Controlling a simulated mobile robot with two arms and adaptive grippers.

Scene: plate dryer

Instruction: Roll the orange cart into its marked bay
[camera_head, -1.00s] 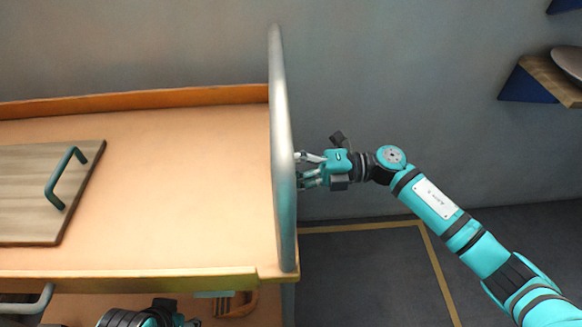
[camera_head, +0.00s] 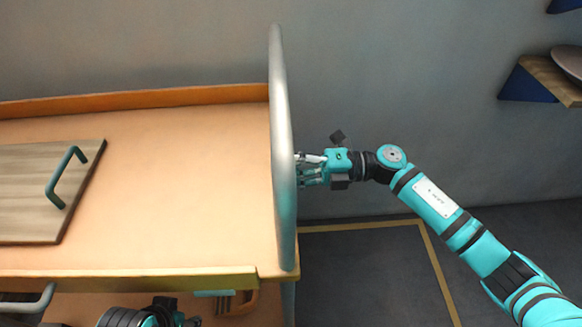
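The orange cart (camera_head: 190,190) fills the left half of the head view, with a raised rim and a tall grey bar (camera_head: 283,150) at its right end. A yellow line on the floor (camera_head: 437,270) outlines the marked bay to the right of the cart, partly hidden by the cart. My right gripper (camera_head: 305,168) is at the bar's right side, its fingers reaching the bar; their tips are hidden, so I cannot tell whether they grip it. My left gripper (camera_head: 185,319) is at the bottom edge, below the cart's near rim and mostly cut off.
A wooden board (camera_head: 30,190) with a green handle (camera_head: 60,180) lies on the cart top. A grey wall (camera_head: 400,80) runs behind. A wooden shelf (camera_head: 553,80) with a blue bracket juts out at the upper right. The floor inside the yellow line looks clear.

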